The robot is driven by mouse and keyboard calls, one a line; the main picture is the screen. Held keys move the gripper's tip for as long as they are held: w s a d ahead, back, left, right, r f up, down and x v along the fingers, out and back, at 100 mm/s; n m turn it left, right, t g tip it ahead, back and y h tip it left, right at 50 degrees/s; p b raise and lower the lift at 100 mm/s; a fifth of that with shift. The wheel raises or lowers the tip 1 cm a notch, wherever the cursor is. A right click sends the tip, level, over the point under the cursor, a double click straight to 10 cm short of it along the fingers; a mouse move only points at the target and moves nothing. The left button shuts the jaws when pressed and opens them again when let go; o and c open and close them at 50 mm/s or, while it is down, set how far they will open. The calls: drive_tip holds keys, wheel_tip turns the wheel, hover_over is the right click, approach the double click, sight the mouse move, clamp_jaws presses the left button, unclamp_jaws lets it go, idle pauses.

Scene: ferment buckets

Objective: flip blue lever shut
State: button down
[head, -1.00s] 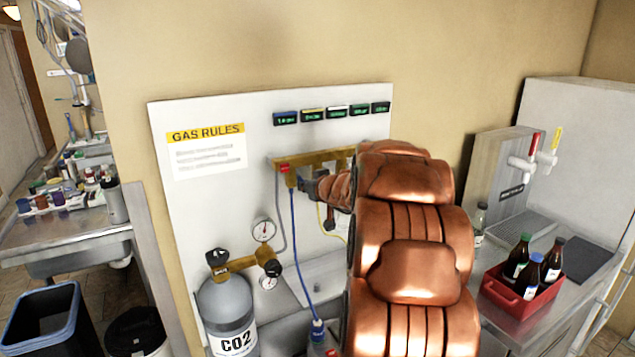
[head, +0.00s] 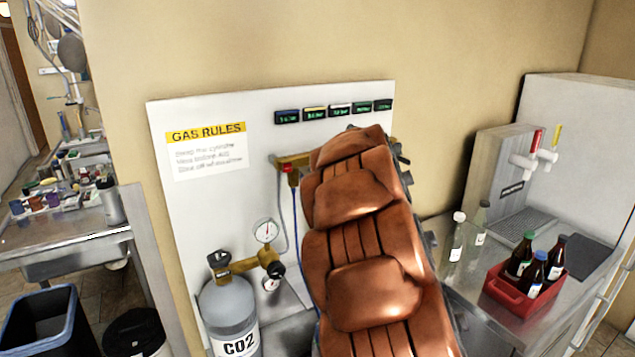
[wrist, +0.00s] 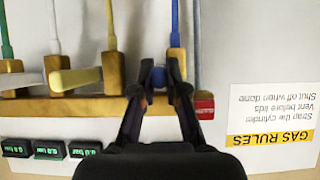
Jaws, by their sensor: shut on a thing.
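The brass manifold (head: 283,162) is on the white wall panel, mostly hidden behind my arm in the head view. The upside-down wrist view shows the manifold (wrist: 95,108) with brass valves and coloured hoses. My gripper (wrist: 159,74) is shut on the blue lever (wrist: 158,77), which sits between its fingertips beside the valve of the blue hose (wrist: 175,22). The fingers cover much of the lever, so its exact angle is hard to tell. A yellow lever (wrist: 76,80) and a white lever (wrist: 20,80) lie along neighbouring valves. My gripper is hidden in the head view.
A CO2 cylinder (head: 230,310) with gauges stands at lower left. Several small displays (head: 335,110) line the panel above the manifold. Bottles, a red crate (head: 523,290) and taps stand on the right counter.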

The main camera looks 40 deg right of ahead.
idle(0.5)
drive_tip(key=c, duration=1.2)
unclamp_jaws()
drive_tip(key=v, duration=1.2)
drive_tip(key=shift+w+r, duration=0.15)
